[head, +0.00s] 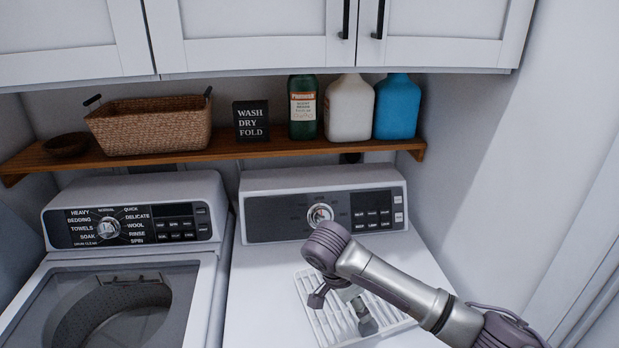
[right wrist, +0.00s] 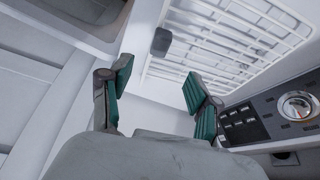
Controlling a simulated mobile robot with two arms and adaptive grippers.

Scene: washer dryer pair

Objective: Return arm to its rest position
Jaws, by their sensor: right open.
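My right arm comes in from the right in the head view, and its gripper (head: 341,308) points down over the top of the dryer. In the right wrist view the two teal-padded fingers of this gripper (right wrist: 158,95) stand wide apart with nothing between them. The dryer (head: 262,290) has a white slatted rack (head: 312,312) on its top, partly hidden by my gripper and forearm. The rack also shows beyond the fingers in the right wrist view (right wrist: 215,62). My left gripper is in neither view.
The washer (head: 200,285) stands to the left, its tub (head: 110,310) showing. The dryer's control panel (head: 270,216) rises behind the arm. A wooden shelf (head: 225,150) above holds a basket (head: 150,127), bowl, sign and bottles. Cabinets (head: 260,35) hang overhead. A wall (head: 490,150) borders the right.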

